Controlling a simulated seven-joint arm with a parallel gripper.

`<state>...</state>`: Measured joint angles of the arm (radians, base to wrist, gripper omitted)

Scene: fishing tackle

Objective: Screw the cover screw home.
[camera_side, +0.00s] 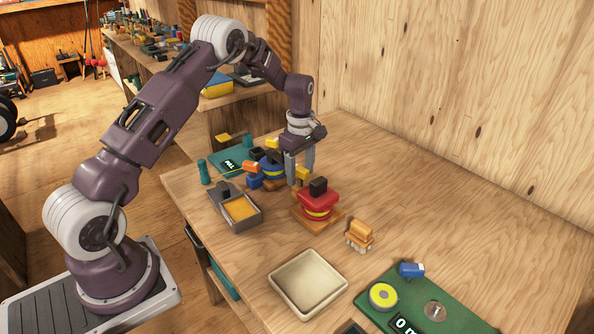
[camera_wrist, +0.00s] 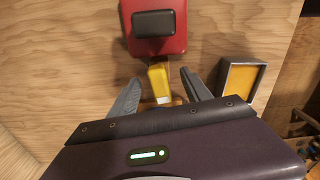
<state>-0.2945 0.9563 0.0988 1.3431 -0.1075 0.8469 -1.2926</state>
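A red reel-like body (camera_side: 319,201) with a yellow band and a black block (camera_side: 318,186) on top sits on a wooden base (camera_side: 299,222). In the wrist view the red body (camera_wrist: 134,42) and black block (camera_wrist: 154,24) lie ahead of the fingers. My gripper (camera_side: 300,183) points down just behind the red body, above the table. Its fingers (camera_wrist: 161,75) are apart in the wrist view. A yellow piece (camera_wrist: 158,77) with a pale end shows between them, with gaps on both sides. I cannot make out which part is the cover screw.
A grey tray with an orange lining (camera_side: 240,210) stands left of the red body. A blue reel (camera_side: 271,168) is behind it. A beige tray (camera_side: 307,311), a small brush (camera_side: 360,235) and a green mat (camera_side: 467,318) with small parts are in front. The right table area is clear.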

